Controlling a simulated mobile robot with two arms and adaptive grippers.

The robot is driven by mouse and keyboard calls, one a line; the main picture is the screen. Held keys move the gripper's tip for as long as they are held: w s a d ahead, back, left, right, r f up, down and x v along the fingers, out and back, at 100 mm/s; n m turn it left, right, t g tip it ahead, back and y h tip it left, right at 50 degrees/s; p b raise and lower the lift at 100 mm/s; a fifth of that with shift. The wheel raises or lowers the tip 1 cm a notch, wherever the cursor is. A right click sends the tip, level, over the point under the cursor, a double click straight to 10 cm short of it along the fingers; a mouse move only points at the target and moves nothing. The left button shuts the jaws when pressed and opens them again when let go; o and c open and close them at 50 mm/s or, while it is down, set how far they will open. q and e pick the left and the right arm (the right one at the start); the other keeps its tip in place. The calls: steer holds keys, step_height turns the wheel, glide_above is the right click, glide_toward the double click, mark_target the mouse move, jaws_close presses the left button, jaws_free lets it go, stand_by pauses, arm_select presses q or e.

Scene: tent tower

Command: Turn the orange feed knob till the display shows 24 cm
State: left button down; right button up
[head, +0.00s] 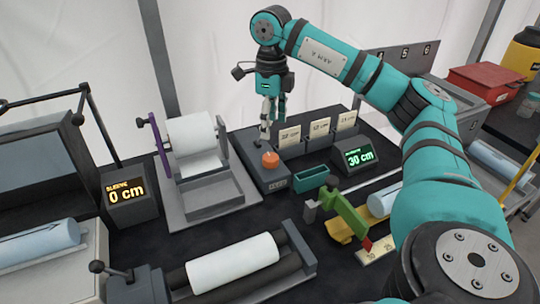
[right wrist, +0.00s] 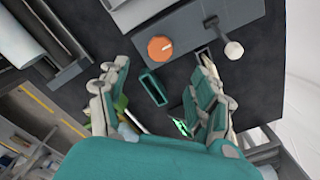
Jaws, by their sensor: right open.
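The orange feed knob (head: 270,160) sits on top of a grey box (head: 262,176). In the right wrist view the knob (right wrist: 160,48) shows a pale pointer mark and lies beyond the fingertips. The display (head: 360,156) to its right reads 30 cm in green. My right gripper (head: 273,112) hangs above and behind the knob, pointing down. In the right wrist view its fingers (right wrist: 163,70) are spread apart, empty and not touching the knob. My left gripper is not in view.
A pale-tipped lever (right wrist: 233,50) stands beside the knob. A small green tray (head: 311,177) lies between knob and display. Upright cards (head: 318,128) stand behind. A second display (head: 127,192) reads 0 cm in orange. A white roll (head: 192,134) stands left on a stand.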

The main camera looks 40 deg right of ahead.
mark_target(271, 156)
step_height(271, 156, down, 10)
steer(key=shift+r+p, duration=0.25)
steer(key=shift+p, duration=0.1)
steer(key=shift+w+f, duration=0.1)
steer(key=shift+f, duration=0.45)
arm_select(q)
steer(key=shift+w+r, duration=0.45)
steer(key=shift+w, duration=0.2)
arm_select(e)
steer(key=shift+c, duration=1.1)
steer(key=c, duration=1)
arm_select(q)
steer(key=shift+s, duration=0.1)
arm_select(e)
steer(key=shift+o, duration=0.2)
